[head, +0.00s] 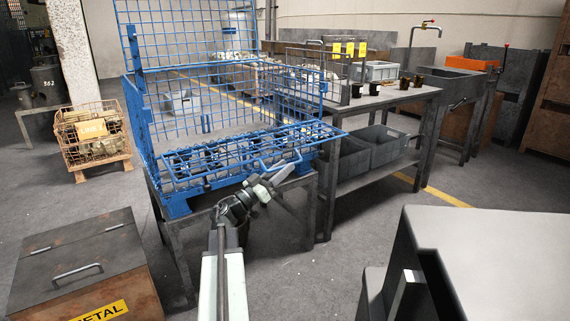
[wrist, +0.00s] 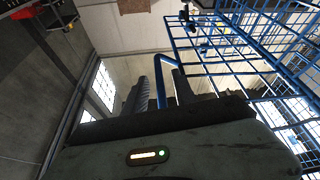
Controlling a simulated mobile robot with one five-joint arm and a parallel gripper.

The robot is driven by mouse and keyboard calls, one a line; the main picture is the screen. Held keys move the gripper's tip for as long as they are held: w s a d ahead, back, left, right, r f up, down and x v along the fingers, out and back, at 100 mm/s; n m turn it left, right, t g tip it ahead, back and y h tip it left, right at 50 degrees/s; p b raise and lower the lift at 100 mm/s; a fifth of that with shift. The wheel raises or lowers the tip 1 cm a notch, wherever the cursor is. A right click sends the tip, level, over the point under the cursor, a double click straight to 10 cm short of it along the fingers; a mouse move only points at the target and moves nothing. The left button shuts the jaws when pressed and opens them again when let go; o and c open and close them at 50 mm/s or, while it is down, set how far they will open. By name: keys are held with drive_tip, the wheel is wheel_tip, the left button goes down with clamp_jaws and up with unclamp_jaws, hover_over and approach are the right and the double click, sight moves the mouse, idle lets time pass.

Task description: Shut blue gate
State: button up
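The blue gate (head: 240,156) is a mesh panel on the near side of a blue wire crate (head: 152,136). It is folded down and lies nearly flat, out toward me. A blue loop handle (head: 279,164) sits on its near edge, toward the right. The fingers look apart; contact with the handle cannot be made out.
The crate stands on a dark metal stand (head: 300,205). A workbench (head: 390,97) with grey bins below is close on the right. A rusty lidded metal box (head: 85,250) is at the near left. A grey block-like surface (head: 490,235) fills the near right. Open floor lies between.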

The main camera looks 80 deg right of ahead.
drive_tip(key=shift+x, duration=0.85)
drive_tip(key=shift+c, duration=0.2)
clamp_jaws()
drive_tip(key=shift+a, duration=0.1)
idle(0.4)
